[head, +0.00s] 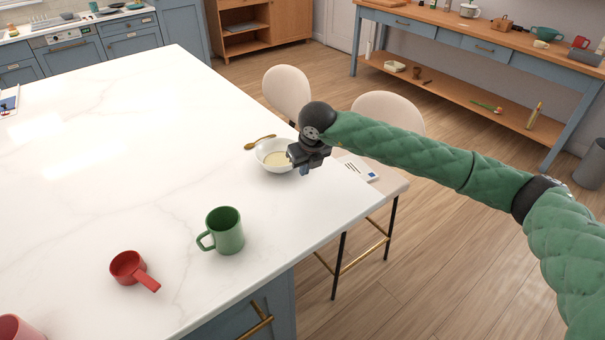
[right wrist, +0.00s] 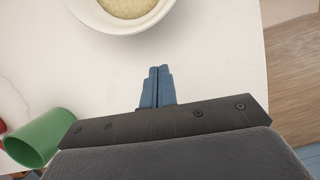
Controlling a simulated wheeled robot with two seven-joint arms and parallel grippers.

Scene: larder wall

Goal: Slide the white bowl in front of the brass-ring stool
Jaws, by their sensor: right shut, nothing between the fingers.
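The white bowl (head: 261,162) stands upright on the white marble island, close to its right edge, with pale cream-coloured contents. It also shows at the top of the right wrist view (right wrist: 122,29), partly cut off. My right gripper (head: 304,171) is beside the bowl's right side. Its blue fingers (right wrist: 159,70) are shut together and empty, pointing toward the bowl with a small gap in the wrist view. The nearer cream stool (head: 395,183), with black legs and a brass footrest, stands at the island's right edge, partly behind my arm. My left gripper is not in view.
A gold spoon (head: 260,142) lies just behind the bowl. A second cream stool (head: 287,90) stands farther back. A green mug (head: 226,232) and red scoop (head: 130,268) stand nearer. The island's left is mostly clear.

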